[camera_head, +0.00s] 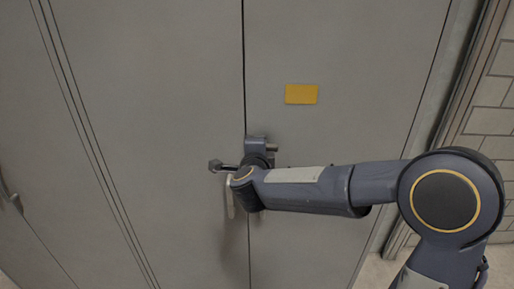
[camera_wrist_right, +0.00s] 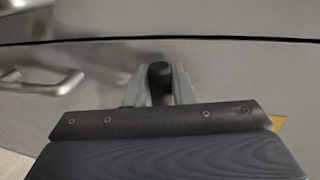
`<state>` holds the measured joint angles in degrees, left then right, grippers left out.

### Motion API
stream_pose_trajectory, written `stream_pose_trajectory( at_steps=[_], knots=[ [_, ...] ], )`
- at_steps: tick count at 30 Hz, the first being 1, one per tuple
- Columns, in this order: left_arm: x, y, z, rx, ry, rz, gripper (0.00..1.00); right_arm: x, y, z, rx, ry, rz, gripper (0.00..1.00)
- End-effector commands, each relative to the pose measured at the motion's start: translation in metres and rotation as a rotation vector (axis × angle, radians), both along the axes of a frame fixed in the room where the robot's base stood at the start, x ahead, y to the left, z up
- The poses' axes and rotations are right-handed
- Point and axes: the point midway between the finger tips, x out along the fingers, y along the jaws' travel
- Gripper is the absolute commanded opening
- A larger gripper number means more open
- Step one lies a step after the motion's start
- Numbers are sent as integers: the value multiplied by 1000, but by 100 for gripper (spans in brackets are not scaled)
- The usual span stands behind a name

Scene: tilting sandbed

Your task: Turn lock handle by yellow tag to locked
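The yellow tag (camera_head: 301,94) is on the right door of a grey cabinet, right of the seam; its corner shows in the right wrist view (camera_wrist_right: 279,122). The lock handle, with a dark knob end (camera_head: 215,165), sits by the seam below the tag and points left; its mount is largely hidden by my right gripper (camera_head: 256,162). In the right wrist view, the black knob (camera_wrist_right: 160,78) lies between the two grey fingers of my right gripper (camera_wrist_right: 160,90), which appear to touch it on both sides. My left gripper is not in view.
A pale metal door handle (camera_head: 231,198) hangs just below my right gripper; it also shows in the right wrist view (camera_wrist_right: 50,83). Another handle (camera_head: 9,197) is at the far left. A tiled wall (camera_head: 488,105) stands right of the cabinet.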

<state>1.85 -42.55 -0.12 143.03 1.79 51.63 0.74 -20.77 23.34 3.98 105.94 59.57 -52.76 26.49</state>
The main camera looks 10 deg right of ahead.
Motion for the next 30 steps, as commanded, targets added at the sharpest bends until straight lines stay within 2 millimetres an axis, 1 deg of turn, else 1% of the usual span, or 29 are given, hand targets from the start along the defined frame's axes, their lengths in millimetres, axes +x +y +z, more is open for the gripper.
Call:
stream_pose_trajectory(
  at_steps=[1, 3, 4, 11, 14, 17, 24, 27, 30],
  knots=[
    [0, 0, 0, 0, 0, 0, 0, 0, 0, -1, 0, 1, 0, 29],
    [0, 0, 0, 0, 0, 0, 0, 0, 0, 0, 0, 1, 0, 38],
    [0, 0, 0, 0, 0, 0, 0, 0, 0, 0, 0, 1, 0, 39],
    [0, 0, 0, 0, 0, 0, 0, 0, 0, 0, 2, -1, 0, 39],
    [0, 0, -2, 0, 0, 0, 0, -5, 2, 1, 3, -1, 0, 39],
    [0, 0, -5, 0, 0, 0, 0, -17, 6, 3, 4, -3, 2, 39],
    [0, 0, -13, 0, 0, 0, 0, -56, 17, 11, 3, -2, 2, 39],
    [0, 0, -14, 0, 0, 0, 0, -67, 20, 13, 3, -2, 1, 39],
    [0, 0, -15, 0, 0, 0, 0, -72, 21, 14, 1, 0, 1, 39]
  ],
)
